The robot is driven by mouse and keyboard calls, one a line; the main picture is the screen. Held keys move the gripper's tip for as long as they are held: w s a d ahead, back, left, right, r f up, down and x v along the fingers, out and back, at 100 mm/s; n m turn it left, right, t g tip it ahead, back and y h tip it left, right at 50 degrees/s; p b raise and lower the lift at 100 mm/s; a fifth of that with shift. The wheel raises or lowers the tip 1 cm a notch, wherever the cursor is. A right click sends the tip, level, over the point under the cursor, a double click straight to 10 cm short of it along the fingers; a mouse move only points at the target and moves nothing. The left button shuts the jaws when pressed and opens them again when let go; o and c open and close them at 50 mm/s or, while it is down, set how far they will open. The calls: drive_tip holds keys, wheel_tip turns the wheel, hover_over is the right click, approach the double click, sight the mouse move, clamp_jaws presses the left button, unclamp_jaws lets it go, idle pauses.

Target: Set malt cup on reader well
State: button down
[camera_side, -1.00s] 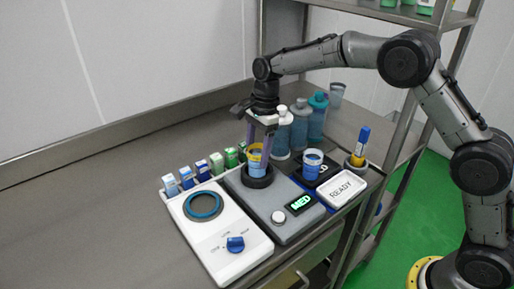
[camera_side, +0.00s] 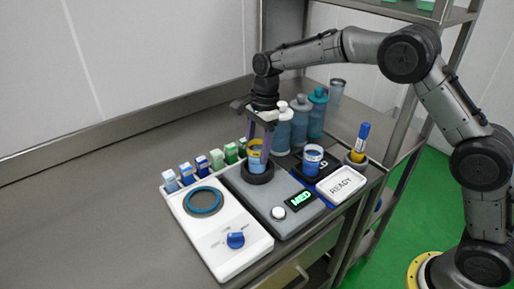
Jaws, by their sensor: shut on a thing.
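A clear cup with a yellow band and blue contents (camera_side: 256,161), which I take as the malt cup, is upright between the fingers of my gripper (camera_side: 260,143). My gripper points down and is shut on this cup. The cup's base is at the dark round well (camera_side: 258,176) on the grey unit (camera_side: 255,202) with the green "MED" display (camera_side: 301,200). The ring's near rim hides the cup's bottom, so I cannot tell whether it rests on the well floor.
A white unit (camera_side: 235,262) with a blue ring (camera_side: 203,202) and blue knob stands left. Small cartons (camera_side: 202,164) line the back. Bottles (camera_side: 300,122), another blue cup (camera_side: 312,161), a READY tray (camera_side: 341,185) and a yellow-blue marker (camera_side: 361,142) are right. The counter's left is clear.

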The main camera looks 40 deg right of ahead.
drive_tip(key=shift+f, duration=0.6)
idle(0.3)
drive_tip(key=shift+c, duration=1.9)
unclamp_jaws()
wheel_tip(320, 180, up, 11)
drive_tip(key=d, duration=0.1)
drive_tip(key=shift+d, duration=0.3)
